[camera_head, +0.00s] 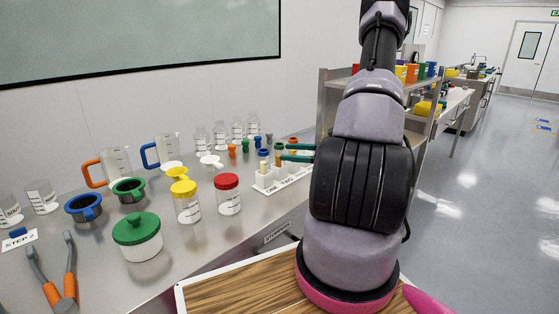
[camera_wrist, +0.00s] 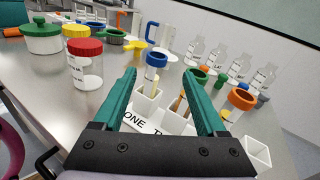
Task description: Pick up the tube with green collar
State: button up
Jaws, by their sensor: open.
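The tube with the green collar (camera_wrist: 199,77) stands in a white rack (camera_wrist: 141,122) in the wrist view, partly hidden behind my right finger. A tube with a blue collar (camera_wrist: 155,61) shows between my fingers, and an orange-collared tube (camera_wrist: 242,98) stands to the right. My gripper (camera_wrist: 160,74) is open and empty, with teal fingers reaching over the rack. In the head view my gripper (camera_head: 284,152) is beside the tubes in the rack (camera_head: 266,188); the green collar is hard to tell from my teal fingers there.
A red-lidded jar (camera_head: 228,195), a yellow-lidded jar (camera_head: 186,201) and a green-lidded pot (camera_head: 138,236) stand left of the rack. Clear bottles (camera_head: 220,134) line the back. Orange-handled pliers (camera_head: 60,280) lie at front left. Bare metal bench shows near the front edge.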

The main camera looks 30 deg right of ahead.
aim_at(279, 161)
jog(key=d+f+m+t+h, duration=0.1)
jog(key=f, duration=0.1)
jog(key=d+f+m+t+h, duration=0.1)
jog(key=d+f, duration=0.1)
jog(key=d+f+m+t, duration=0.1)
jog(key=m, duration=0.1)
jog(key=shift+s+d+f+h, duration=0.15)
jog(key=shift+d+f+h, duration=0.25)
jog(key=shift+f+m, duration=0.2)
jog(key=shift+m, duration=0.1)
jog(key=x, duration=1)
jog(key=shift+w+d+f, duration=0.1)
jog(key=shift+w+d, duration=0.1)
jog(key=shift+w, duration=0.25)
grip_shut()
